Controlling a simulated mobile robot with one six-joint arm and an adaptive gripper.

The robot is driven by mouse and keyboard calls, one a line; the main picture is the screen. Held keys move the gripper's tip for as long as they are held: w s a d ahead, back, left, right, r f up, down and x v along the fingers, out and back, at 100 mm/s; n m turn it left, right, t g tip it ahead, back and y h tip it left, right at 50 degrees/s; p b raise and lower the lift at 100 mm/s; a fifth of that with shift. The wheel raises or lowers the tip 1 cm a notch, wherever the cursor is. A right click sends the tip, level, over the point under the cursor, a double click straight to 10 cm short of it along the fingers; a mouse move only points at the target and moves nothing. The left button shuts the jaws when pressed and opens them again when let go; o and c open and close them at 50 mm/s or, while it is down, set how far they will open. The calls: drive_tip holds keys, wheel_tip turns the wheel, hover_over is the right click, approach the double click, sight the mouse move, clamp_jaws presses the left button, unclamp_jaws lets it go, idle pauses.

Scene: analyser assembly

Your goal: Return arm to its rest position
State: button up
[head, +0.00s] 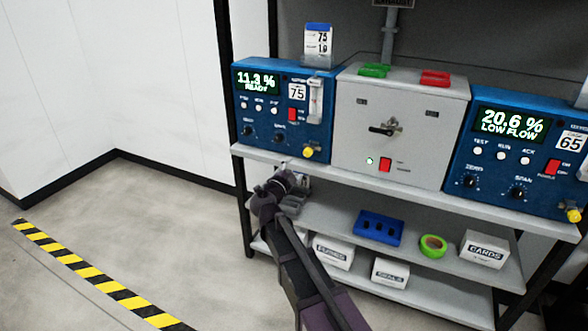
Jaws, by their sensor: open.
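My arm (305,270) reaches up from the bottom centre of the head view, in front of the shelf unit. My gripper (293,201) is at its upper end, small and partly hidden by the dark wrist. It is open, and I see nothing held in it. It appears just below the left blue analyser (272,88), which reads 11.3 % READY, near the edge of the upper shelf (350,180). I cannot tell its exact distance from the shelf.
A grey cabinet (355,110) with a handle stands between the left analyser and a right blue analyser (535,125) reading 20.6 % LOW FLOW. Lower shelves hold a blue tray (364,224), green tape (433,241) and white boxes (485,249). Floor at left (130,230) is clear.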

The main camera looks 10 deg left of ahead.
drive_tip(key=s+d+f+n+g+y, duration=1.05)
drive_tip(key=d+f+n, duration=0.2)
drive_tip(key=n, duration=0.45)
drive_tip(key=s+d+f+m+g+h, duration=0.1)
drive_tip(key=s+d+f+g+h, duration=0.15)
drive_tip(key=s+d, duration=0.55)
drive_tip(key=s+d+f+m+g+h, duration=0.1)
drive_tip(key=s+d+f+g+h, duration=0.1)
drive_tip(key=s+d+f+g, duration=0.4)
wheel_tip(320, 180, up, 29)
drive_tip(key=s+d+t+p, duration=0.1)
drive_tip(key=p, duration=2.5)
drive_tip(key=shift+d+f+t, duration=0.15)
drive_tip(key=shift+d+t, duration=0.05)
drive_tip(key=shift+t, duration=0.2)
